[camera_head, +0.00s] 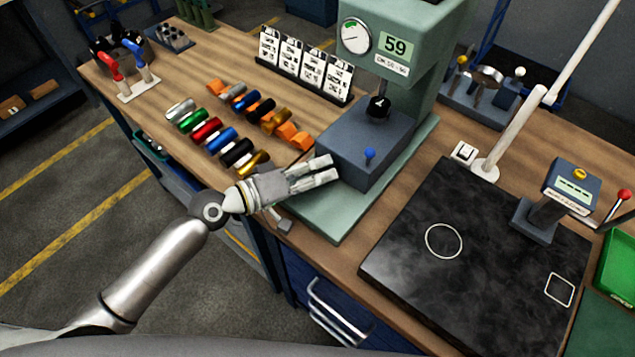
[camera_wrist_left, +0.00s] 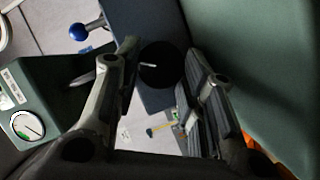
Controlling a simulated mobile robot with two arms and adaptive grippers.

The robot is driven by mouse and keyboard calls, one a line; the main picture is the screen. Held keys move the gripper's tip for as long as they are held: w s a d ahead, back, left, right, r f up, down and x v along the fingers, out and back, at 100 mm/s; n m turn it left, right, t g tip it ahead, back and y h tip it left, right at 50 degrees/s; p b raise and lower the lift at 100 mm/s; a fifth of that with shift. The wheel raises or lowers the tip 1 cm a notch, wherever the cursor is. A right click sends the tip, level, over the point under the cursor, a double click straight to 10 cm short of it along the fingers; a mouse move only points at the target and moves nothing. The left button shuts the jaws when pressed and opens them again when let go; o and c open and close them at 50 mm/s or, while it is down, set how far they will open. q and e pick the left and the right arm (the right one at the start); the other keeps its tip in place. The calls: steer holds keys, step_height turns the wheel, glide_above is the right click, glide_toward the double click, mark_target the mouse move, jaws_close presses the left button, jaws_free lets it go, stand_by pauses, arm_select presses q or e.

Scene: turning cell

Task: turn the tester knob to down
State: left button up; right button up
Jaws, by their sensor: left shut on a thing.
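The tester (camera_head: 455,45) is a pale green machine with a round gauge, a display reading 59 and a dark blue-grey block (camera_head: 350,150) at its front. The tester knob (camera_wrist_left: 161,72) is a round black knob on this block, with a short white mark that lies to the left of its middle in the wrist view. In the head view the knob is hidden behind my left gripper (camera_head: 327,169). My left gripper (camera_wrist_left: 160,60) is shut on the knob, one finger on each side. My right gripper is not in view.
Several coloured cylinders (camera_head: 205,130) lie to the left on the bench. A dark stone plate (camera_head: 410,260) lies to the right.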

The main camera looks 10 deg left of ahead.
arm_select(q)
steer(key=n+b, duration=0.1)
steer(key=b, duration=0.1)
steer(key=f+n+h+b, duration=0.1)
steer(key=n+b, duration=0.1)
steer(key=shift+h+b, duration=0.3)
steer(key=shift+b, duration=0.05)
steer(key=shift+r+n+b, duration=0.2)
steer(key=shift+n+b, duration=0.4)
steer(key=shift+b, duration=0.15)
steer(key=o, duration=0.8)
steer(key=shift+c, duration=0.2)
steer(key=shift+a, duration=0.15)
steer(key=shift+s+a, duration=0.2)
steer(key=shift+a, duration=0.15)
steer(key=v, duration=1.1)
steer(key=shift+f, duration=0.2)
